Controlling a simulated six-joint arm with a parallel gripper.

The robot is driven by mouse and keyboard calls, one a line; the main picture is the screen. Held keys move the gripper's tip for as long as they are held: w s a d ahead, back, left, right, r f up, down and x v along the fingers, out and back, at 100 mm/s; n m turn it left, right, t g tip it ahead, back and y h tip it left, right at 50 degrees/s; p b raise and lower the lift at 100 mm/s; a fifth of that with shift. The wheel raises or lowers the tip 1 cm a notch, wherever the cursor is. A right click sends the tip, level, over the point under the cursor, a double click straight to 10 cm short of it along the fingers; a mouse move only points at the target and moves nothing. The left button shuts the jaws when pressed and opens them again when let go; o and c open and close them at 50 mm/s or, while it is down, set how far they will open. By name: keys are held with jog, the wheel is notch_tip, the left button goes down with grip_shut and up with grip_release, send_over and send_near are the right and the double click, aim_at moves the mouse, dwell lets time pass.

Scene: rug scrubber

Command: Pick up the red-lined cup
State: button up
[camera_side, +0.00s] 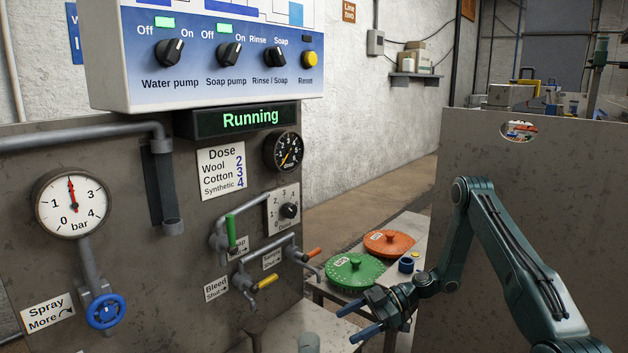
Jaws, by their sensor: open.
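I cannot make out a cup with a red lining. A small blue ring-shaped or cup-like item (406,265) stands on the bench beside the green disc; no red shows on it. A grey-green cylinder (309,343), perhaps a cup, is cut off by the bottom edge, and its lining cannot be told. My gripper (352,322) is open with nothing seen between its blue-tipped fingers. It points left, in front of the green disc and to the upper right of the grey-green cylinder.
A green disc (354,274) and an orange disc (389,243) lie on the bench. A control panel with taps, including a green-handled one (231,231), a yellow-handled one (267,281) and a blue valve wheel (105,311), fills the left. A grey partition (540,200) stands at right.

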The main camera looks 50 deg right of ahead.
send_near(299, 349)
jog(key=shift+f+x, duration=0.15)
jog(key=shift+x, duration=0.85)
jog(key=shift+f+x, duration=0.15)
jog(key=shift+x, duration=0.9)
jog(key=shift+w+d, duration=0.1)
jog(key=shift+d, duration=0.05)
jog(key=shift+x, duration=2.5)
jog(key=shift+w, duration=0.15)
jog(key=shift+c, duration=0.2)
jog(key=c, duration=1)
